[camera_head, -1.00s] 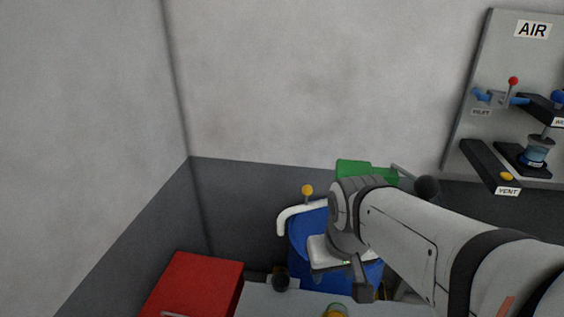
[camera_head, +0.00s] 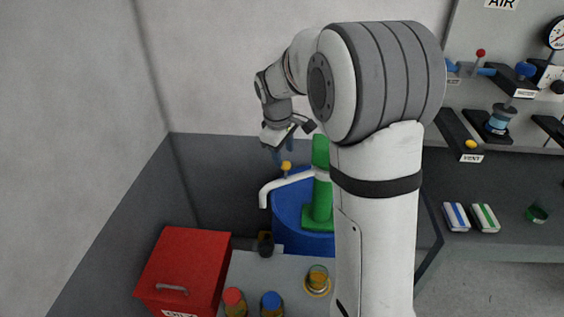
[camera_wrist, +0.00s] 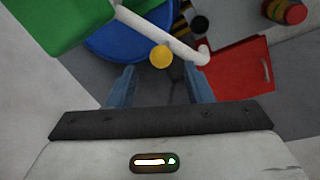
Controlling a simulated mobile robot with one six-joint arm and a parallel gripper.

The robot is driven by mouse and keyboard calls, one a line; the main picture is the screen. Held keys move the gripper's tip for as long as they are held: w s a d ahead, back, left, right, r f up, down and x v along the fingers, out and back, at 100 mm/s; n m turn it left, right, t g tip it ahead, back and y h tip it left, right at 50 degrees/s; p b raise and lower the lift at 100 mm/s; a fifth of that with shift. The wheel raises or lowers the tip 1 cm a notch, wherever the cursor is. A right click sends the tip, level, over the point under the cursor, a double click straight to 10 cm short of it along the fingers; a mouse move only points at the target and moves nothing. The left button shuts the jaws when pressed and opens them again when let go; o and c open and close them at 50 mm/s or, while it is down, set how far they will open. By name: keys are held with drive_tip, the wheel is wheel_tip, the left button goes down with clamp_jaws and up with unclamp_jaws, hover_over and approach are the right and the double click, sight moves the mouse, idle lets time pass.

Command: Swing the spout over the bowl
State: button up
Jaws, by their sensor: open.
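The white spout (camera_head: 288,183) runs left from the green pump (camera_head: 317,207) on the blue drum (camera_head: 287,213) and bends down at its free end. A yellow knob (camera_head: 286,166) stands up from it. In the wrist view the spout (camera_wrist: 146,27) crosses the top, its knob (camera_wrist: 160,57) showing between my fingers. My gripper (camera_head: 284,154) is open and empty, pointing down just above the knob; contact cannot be told. A small round glass vessel with amber contents (camera_head: 318,279), perhaps the bowl, stands on the grey bench right of the spout's end.
A red box (camera_head: 185,268) stands at the front left. Jars with red (camera_head: 233,297) and blue (camera_head: 271,300) lids stand on the grey bench (camera_head: 250,275). A black round object (camera_head: 265,244) sits at its back edge. A panel (camera_head: 480,95) with valves is at the right.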

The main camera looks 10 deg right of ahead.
sight(285, 162)
drive_tip(key=f, duration=0.6)
drive_tip(key=shift+w+d, duration=0.4)
drive_tip(key=shift+c, duration=0.4)
drive_tip(key=shift+r, duration=0.15)
clamp_jaws()
